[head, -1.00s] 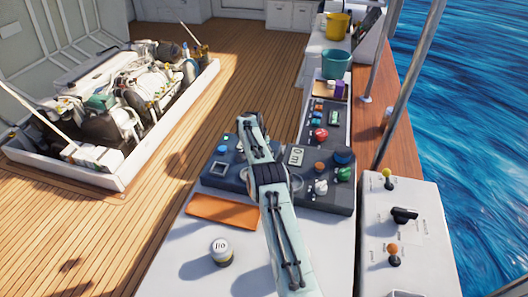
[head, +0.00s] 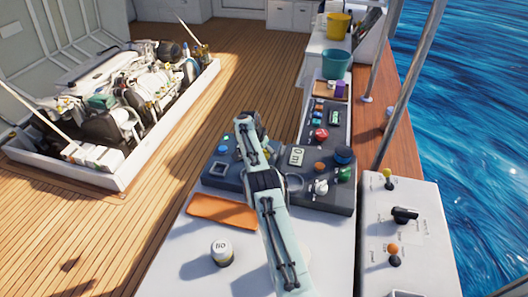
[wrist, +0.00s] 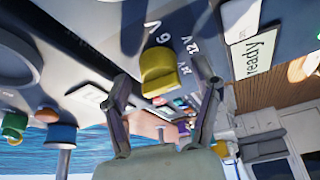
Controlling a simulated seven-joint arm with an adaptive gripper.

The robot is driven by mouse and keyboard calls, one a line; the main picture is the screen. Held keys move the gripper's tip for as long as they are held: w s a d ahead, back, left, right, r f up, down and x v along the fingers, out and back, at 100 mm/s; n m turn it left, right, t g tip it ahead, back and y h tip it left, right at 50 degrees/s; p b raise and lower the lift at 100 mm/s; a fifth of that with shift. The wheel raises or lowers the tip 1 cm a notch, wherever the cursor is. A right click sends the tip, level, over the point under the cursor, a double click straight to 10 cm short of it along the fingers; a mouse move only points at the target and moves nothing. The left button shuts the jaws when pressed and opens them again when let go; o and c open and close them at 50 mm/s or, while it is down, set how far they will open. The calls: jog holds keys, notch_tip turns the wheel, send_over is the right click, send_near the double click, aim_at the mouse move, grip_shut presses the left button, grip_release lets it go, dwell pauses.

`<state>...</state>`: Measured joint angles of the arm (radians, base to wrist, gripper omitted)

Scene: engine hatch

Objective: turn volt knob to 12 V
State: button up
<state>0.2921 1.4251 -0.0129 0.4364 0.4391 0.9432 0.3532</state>
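The volt knob (wrist: 158,72) is yellow and sits on a dark panel in the wrist view. My gripper (wrist: 162,74) is open, with one finger on each side of the knob in this view. I cannot tell whether either finger touches it. In the head view my arm hangs over the dark control panel (head: 214,178) and hides the knob and the fingers.
An orange plate (head: 222,211) and a round white-topped item (head: 221,252) are on the white top in front. A "ready" label (wrist: 261,54) is near the right finger.

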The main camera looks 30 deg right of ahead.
jog(key=v, duration=1.2)
dwell(0.3)
